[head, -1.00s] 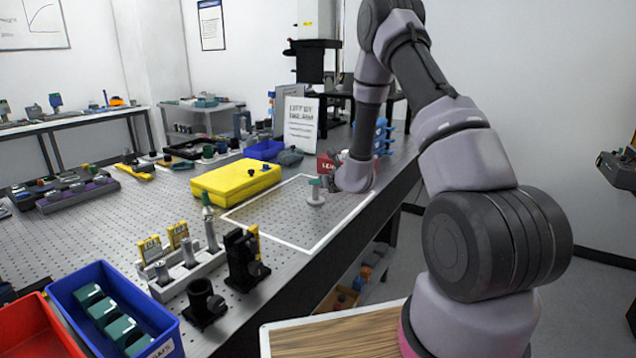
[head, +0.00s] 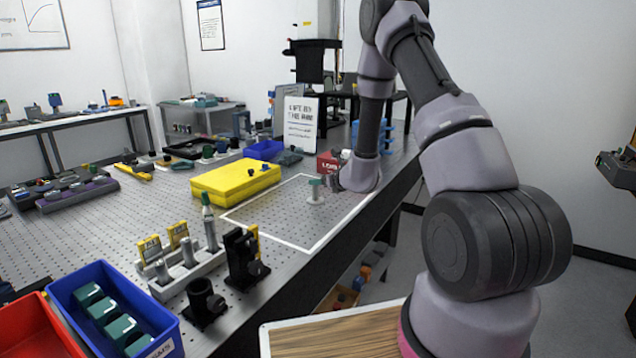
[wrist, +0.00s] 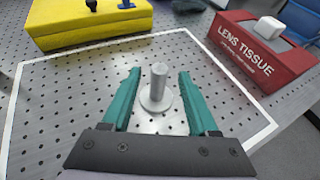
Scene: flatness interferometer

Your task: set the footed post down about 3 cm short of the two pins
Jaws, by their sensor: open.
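The footed post (wrist: 158,85) is a grey metal cylinder on a round foot. It stands upright on the perforated bench inside a white outlined rectangle. In the wrist view my gripper (wrist: 157,76) is open, with one teal finger on each side of the post and a visible gap on both sides. In the head view the post's pale foot (head: 315,200) rests on the bench, and my gripper (head: 318,182) hides most of its upper part. I cannot make out the two pins in either view.
A yellow case (head: 236,180) lies along the left of the outline. A red lens tissue box (wrist: 262,50) stands at its far right. A grey rack (head: 186,270) with posts and a black mount (head: 243,258) stand nearer. The outlined area around the post is largely clear.

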